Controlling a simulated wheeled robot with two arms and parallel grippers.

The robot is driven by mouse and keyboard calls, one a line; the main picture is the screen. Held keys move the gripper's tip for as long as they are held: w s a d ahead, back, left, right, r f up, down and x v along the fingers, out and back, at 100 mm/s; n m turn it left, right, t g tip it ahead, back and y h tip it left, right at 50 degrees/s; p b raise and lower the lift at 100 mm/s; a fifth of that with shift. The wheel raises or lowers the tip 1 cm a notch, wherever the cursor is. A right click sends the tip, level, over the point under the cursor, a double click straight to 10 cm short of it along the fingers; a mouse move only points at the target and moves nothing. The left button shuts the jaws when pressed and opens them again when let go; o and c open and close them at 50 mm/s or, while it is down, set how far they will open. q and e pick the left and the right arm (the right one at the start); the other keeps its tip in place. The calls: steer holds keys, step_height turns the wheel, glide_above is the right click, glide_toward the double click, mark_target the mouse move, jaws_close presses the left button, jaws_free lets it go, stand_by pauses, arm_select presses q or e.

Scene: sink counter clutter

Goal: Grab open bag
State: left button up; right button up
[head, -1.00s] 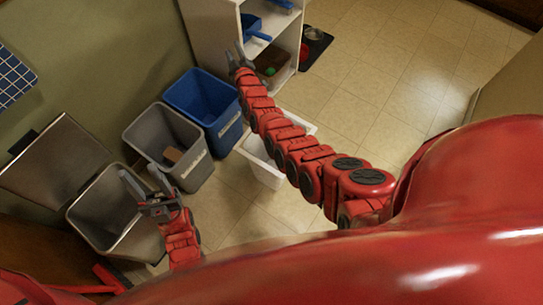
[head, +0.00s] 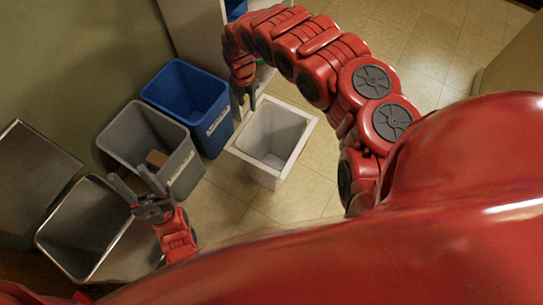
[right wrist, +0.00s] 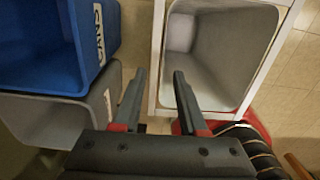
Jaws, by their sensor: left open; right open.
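I cannot make out a bag in either view. A white bin (head: 296,156) with a pale grey, empty-looking inside stands on the floor at the middle. It also shows at the top of the right wrist view (right wrist: 157,60). My right gripper (head: 246,106) is open and empty, pointing down near the bin's upper left corner. In the right wrist view its fingers (right wrist: 158,78) straddle the bin's left rim in the picture; contact cannot be told. My left gripper (head: 129,177) is open and empty at the lower left, in front of the grey bin and the metal bin.
A white shelf unit (head: 198,30) is behind. Tiled floor is clear at right.

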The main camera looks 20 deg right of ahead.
mark_target(248, 116)
step_height(248, 116, down, 8)
steer(key=shift+a+r+b, duration=0.1)
steer(key=shift+r+b, duration=0.15)
steer(key=shift+b, duration=0.65)
steer(key=shift+f, duration=0.3)
step_height(248, 116, down, 4)
steer(key=shift+f+b, duration=0.15)
steer(key=shift+b, duration=0.7)
steer(key=shift+f, duration=0.35)
steer(key=shift+c, duration=0.2)
jaws_close()
